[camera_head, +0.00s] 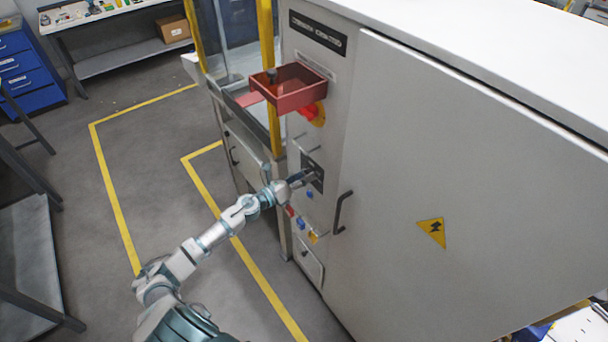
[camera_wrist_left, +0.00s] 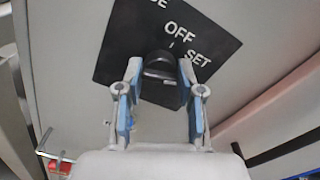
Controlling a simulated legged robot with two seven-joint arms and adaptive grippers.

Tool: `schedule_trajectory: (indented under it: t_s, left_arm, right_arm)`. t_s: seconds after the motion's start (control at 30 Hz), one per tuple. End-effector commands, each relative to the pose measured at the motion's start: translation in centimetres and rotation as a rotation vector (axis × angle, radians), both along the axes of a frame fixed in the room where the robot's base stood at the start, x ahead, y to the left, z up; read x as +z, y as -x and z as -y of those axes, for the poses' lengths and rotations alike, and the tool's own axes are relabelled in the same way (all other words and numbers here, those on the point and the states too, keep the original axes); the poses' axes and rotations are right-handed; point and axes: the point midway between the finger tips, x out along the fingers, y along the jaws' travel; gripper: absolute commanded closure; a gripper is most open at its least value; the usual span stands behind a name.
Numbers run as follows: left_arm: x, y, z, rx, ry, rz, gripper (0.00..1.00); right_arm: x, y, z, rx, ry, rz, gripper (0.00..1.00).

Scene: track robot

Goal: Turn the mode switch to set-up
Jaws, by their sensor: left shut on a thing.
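The mode switch (camera_wrist_left: 159,66) is a dark round knob on a black label plate (camera_wrist_left: 190,30) fixed to the grey cabinet front. The plate reads "OFF" and "SET", with another word cut off at the top left. In the head view the plate (camera_head: 317,164) is partly hidden by my gripper. My left gripper (camera_head: 306,177) reaches the plate from the left. In the left wrist view its two blue-padded fingers (camera_wrist_left: 160,80) stand on either side of the knob, shut on it. I cannot tell which label the knob points at. My right gripper is not in view.
A red tray (camera_head: 288,88) juts out above the switch, with a red part below it. A black door handle (camera_head: 341,212) is just right of my gripper. Small coloured buttons (camera_head: 301,223) sit below. Open floor with yellow lines (camera_head: 110,200) lies to the left.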

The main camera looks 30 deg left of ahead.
Motion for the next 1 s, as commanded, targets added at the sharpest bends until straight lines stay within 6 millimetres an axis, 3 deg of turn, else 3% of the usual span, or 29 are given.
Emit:
schedule_trajectory:
  t_s: [0.5, 1.0]
  left_arm:
    - [-0.3, 0.1, 0.0, 0.003, 0.315, -0.137, 0.98]
    - [-0.5, 0.1, 0.0, 0.002, 0.375, -0.164, 0.98]
  right_arm:
    - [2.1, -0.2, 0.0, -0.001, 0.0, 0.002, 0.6]
    - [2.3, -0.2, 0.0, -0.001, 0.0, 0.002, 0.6]
